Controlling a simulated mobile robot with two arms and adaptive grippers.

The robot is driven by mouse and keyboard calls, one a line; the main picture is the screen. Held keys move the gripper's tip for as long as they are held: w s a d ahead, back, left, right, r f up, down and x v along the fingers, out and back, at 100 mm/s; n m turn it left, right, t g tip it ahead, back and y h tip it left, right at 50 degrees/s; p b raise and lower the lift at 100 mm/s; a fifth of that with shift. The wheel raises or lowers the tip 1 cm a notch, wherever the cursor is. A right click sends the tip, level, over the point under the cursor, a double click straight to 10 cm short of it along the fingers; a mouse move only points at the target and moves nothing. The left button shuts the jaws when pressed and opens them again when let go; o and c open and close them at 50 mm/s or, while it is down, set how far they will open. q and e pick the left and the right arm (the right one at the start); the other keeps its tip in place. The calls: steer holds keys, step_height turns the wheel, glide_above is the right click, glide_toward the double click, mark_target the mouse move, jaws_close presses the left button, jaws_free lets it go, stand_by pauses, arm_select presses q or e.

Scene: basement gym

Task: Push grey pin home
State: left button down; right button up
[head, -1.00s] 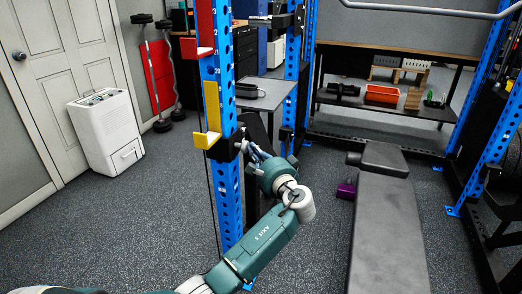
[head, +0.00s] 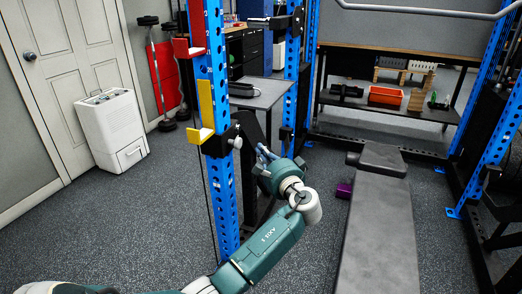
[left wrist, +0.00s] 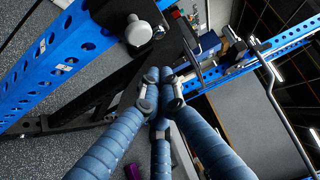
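The grey pin (head: 237,142) shows as a short round knob standing out from a black block on the near blue upright. In the left wrist view its pale grey head (left wrist: 138,33) sits up and left of the fingertips, with a visible gap. My left gripper (head: 264,153) is just right of the pin in the head view, apart from it. In the left wrist view its blue fingers (left wrist: 160,76) come together at their tips with nothing between them. How far the pin sits in its hole is hidden. My right gripper is out of view.
The blue upright (head: 223,190) carries a yellow holder (head: 206,112) and a red one (head: 195,40). A black padded bench (head: 378,225) stands to the right, a purple block (head: 344,190) beside it. A white appliance (head: 110,130) stands by the door. Floor between is open.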

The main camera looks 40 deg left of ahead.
arm_select(q)
steer(key=v, duration=0.8)
steer(key=shift+s+a, duration=0.15)
steer(key=shift+a, duration=0.05)
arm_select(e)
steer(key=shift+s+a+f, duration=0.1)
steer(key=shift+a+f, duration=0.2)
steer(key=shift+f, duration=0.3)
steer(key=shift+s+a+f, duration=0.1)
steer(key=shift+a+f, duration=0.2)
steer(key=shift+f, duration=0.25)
